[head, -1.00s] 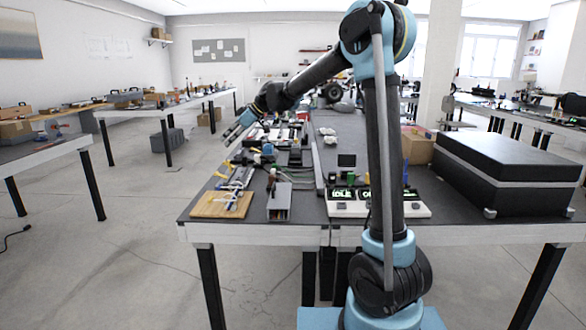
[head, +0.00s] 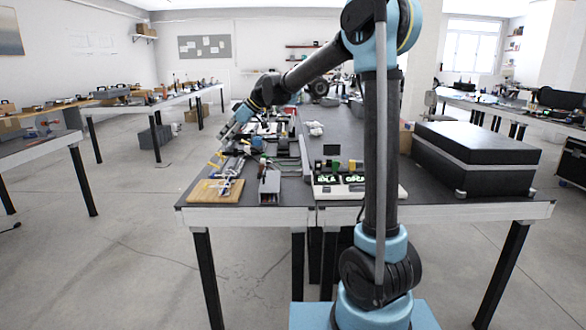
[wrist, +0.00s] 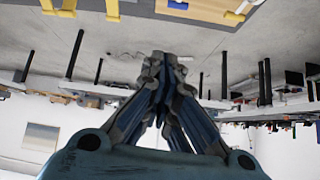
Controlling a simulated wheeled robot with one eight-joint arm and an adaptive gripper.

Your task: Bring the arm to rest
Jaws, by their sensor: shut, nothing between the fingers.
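My gripper (head: 227,131) is at the end of my raised blue and black arm, above the left part of the dark workbench (head: 290,207). In the wrist view my gripper (wrist: 164,58) has its fingers together, with nothing between them. The wrist picture is upside down, with the floor above and the wall below. The arm bends at a high elbow and reaches left and away over the bench. The gripper appears apart from the things on the bench.
A wooden board (head: 215,191) and a grey holder (head: 269,187) lie at the bench's front left. A white display panel (head: 350,187) stands mid-front. A large black case (head: 475,160) occupies the right. Another table (head: 40,146) stands left, with open floor between.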

